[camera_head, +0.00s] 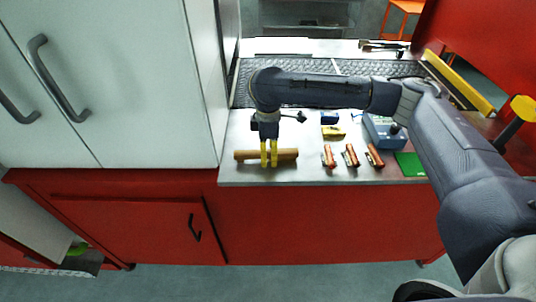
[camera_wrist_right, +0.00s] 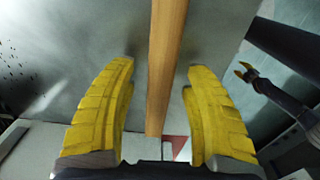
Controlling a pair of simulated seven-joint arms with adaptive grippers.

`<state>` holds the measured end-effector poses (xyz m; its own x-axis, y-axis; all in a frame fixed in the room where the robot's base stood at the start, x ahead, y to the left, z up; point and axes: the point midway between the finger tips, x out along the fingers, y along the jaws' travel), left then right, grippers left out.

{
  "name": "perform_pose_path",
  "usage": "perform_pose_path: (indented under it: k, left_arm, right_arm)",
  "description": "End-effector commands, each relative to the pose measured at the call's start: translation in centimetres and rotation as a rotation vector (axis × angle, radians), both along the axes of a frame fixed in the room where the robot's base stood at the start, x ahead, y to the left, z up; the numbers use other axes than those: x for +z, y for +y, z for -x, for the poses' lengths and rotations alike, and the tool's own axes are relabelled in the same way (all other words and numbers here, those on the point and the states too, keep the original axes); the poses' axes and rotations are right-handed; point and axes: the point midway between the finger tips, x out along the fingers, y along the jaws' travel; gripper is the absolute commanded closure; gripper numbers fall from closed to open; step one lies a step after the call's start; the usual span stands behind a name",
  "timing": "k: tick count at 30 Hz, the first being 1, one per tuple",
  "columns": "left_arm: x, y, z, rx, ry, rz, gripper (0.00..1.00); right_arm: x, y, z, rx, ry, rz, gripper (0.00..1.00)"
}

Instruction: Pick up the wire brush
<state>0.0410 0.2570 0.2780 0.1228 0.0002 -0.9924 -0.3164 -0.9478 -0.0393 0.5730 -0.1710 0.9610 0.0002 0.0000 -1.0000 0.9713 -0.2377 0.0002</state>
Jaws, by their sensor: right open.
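A plain wooden bar (camera_head: 286,155) lies left to right near the front edge of the grey bench. It looks like the handle of the wire brush; no bristles can be made out. My right gripper (camera_head: 268,155) is over the bar, pointing down. In the right wrist view the bar (camera_wrist_right: 164,65) runs between the two spread yellow fingers of my right gripper (camera_wrist_right: 160,90), with gaps on both sides.
Several orange-red tools (camera_head: 350,155) lie right of the bar. A blue box (camera_head: 383,130), a yellow item (camera_head: 333,132) and a green piece (camera_head: 410,164) are also there. The mesh belt (camera_head: 345,68) runs behind. A white cabinet (camera_head: 130,70) stands close on the left.

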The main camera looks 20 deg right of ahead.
Motion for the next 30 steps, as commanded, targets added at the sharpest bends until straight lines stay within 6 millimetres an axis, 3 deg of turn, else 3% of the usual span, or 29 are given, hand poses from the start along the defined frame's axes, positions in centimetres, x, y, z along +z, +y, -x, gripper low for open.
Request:
perform_pose_path:
  k: [23, 30]
  left_arm:
    - [0.0, -0.01, 0.01, 0.0, 0.0, 0.0, 0.56]
    - [0.0, -0.01, 0.0, 0.0, 0.0, 0.0, 0.56]
  right_arm:
    - [-0.46, 0.0, -0.01, 0.0, 0.0, 0.0, 0.49]
    - [-0.47, 0.0, 0.0, 0.0, 0.0, 0.0, 0.74]
